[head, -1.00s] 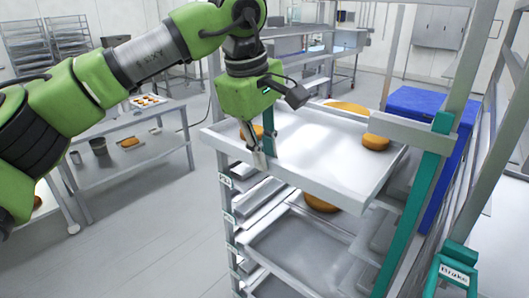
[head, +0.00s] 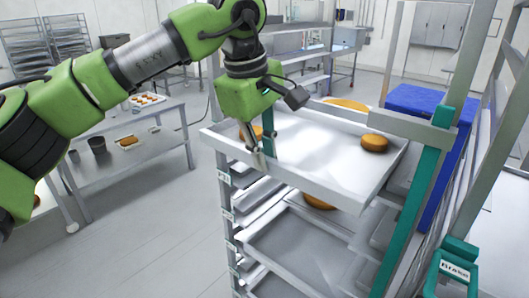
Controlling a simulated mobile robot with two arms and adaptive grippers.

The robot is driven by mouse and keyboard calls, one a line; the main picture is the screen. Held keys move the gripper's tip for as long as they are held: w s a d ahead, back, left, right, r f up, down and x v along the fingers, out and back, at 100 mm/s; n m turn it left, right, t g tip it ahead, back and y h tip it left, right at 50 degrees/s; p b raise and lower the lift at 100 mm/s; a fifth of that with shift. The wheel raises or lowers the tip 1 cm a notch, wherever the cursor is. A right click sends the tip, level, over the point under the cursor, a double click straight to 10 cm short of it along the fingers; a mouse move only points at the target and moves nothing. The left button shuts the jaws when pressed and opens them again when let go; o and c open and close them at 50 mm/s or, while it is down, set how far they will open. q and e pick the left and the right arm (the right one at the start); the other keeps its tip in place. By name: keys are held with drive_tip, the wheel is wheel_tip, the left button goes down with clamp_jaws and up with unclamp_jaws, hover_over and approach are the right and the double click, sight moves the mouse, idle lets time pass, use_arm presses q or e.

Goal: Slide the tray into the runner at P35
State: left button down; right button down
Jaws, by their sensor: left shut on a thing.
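The metal tray (head: 318,150) is at the upper part of the rack, its near end sticking out of the front. A round brown cake (head: 375,143) sits on its right side, and another (head: 253,131) shows partly behind my gripper. My left gripper (head: 257,158) is shut on the tray's front-left rim. The rack (head: 425,205) has teal-edged posts, with small labels (head: 224,178) down its left post; I cannot read them clearly, so P35 is not identifiable. The tray's far end is partly hidden by my gripper and the rack.
More trays (head: 290,245) fill runners below, one with a round cake (head: 318,202). A blue box (head: 418,100) stands behind the right post. A side table (head: 150,152) stands left; floor between is clear.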

use_arm(q)
drive_tip(key=shift+b+x, duration=0.6)
drive_tip(key=shift+x, duration=0.25)
drive_tip(key=shift+s+a, duration=0.1)
drive_tip(key=shift+s, duration=0.05)
drive_tip(key=c, duration=2)
unclamp_jaws()
drive_tip(key=shift+o, duration=0.2)
drive_tip(key=shift+s+f, duration=0.1)
